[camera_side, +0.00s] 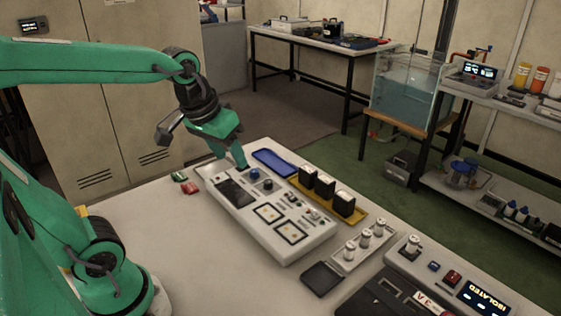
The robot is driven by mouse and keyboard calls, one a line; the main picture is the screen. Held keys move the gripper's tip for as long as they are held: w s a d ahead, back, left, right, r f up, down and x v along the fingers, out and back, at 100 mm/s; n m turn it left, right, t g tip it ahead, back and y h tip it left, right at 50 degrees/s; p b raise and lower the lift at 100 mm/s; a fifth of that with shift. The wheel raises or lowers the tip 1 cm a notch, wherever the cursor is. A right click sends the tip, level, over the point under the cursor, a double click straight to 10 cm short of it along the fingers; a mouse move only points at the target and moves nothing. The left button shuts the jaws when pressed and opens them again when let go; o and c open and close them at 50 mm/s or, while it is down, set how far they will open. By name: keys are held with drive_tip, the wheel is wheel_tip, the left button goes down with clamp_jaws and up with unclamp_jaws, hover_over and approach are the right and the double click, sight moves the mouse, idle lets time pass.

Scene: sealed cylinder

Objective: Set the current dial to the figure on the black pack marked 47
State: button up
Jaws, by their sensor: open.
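The grey control panel (290,243) lies on the table and carries a dark screen (236,192), a blue knob (255,174) and a dark knob (268,185). I cannot tell which knob is the current dial. Three black packs with pale tops stand upright in a row on a yellow tray (358,217): the left pack (307,178), the middle pack (325,187) and the right pack (344,204). Their markings are too small to read. My gripper (241,160) is open, pointing down at the panel's far end, just above and left of the blue knob. Its fingertips are partly hidden.
A blue tray (274,162) lies behind the panel. Green and red small pieces (184,183) lie to its left. The table's near left is clear.

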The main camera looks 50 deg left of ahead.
drive_tip(key=w+a+f+n+g, duration=0.1)
drive_tip(key=w+a+f+n, duration=0.1)
drive_tip(key=w, duration=0.3)
drive_tip(key=w+a+f+n+g, duration=0.1)
drive_tip(key=w+a+f+n, duration=0.15)
drive_tip(key=w, duration=0.25)
drive_tip(key=n+g, duration=0.2)
drive_tip(key=n, duration=0.2)
approach(268, 181)
drive_tip(key=shift+w+a+f, duration=0.15)
drive_tip(key=shift+f, duration=0.2)
drive_tip(key=shift+f, duration=0.15)
drive_tip(key=shift+f, duration=3.8)
drive_tip(key=c, duration=1)
